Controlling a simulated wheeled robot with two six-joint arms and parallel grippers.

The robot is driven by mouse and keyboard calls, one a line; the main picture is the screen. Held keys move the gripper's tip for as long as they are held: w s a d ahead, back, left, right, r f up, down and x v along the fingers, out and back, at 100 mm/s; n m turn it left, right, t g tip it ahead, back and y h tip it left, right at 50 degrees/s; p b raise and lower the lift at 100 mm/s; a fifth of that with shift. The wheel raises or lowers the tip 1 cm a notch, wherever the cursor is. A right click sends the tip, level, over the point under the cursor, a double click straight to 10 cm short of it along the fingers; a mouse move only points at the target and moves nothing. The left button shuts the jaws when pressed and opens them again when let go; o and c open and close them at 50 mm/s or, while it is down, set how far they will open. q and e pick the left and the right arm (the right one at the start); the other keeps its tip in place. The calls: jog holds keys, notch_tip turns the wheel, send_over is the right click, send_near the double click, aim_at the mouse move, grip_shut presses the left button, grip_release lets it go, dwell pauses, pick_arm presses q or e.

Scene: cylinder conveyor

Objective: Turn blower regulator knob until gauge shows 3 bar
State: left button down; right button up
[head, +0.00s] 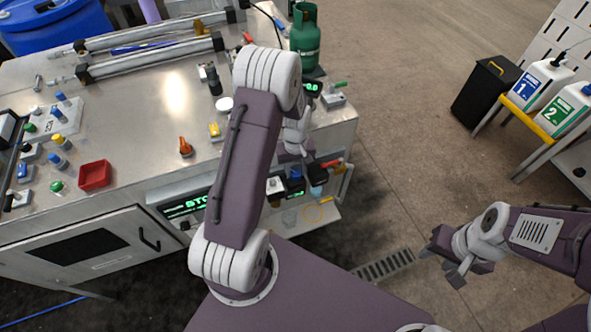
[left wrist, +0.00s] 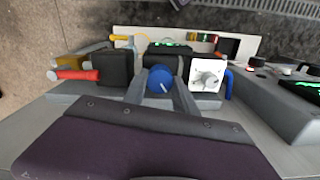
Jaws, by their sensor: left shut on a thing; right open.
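A round blue knob (left wrist: 160,77) with a white mark sits at the middle of the left wrist view. My left gripper (left wrist: 160,92) has one finger on each side of it and is shut on it. In the head view my left gripper (head: 311,163) is at the table's front right corner, partly hidden by my arm. A small dark display with green characters (left wrist: 172,44) lies beyond the knob; its reading is too small to tell. My right gripper (head: 460,264) is open and empty above the floor at right.
A white square plate with a round dial (left wrist: 207,77) is just right of the knob. A red handle (left wrist: 76,75) and a black block (left wrist: 113,69) are at left. The metal table (head: 140,140) carries valves and a red tray (head: 95,176).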

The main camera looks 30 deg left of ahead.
aim_at(295, 173)
pick_arm(q)
jog(key=shift+w, duration=0.1)
jog(key=c, duration=1)
grip_release()
jog(key=shift+r, duration=0.1)
notch_tip(295, 173, up, 9)
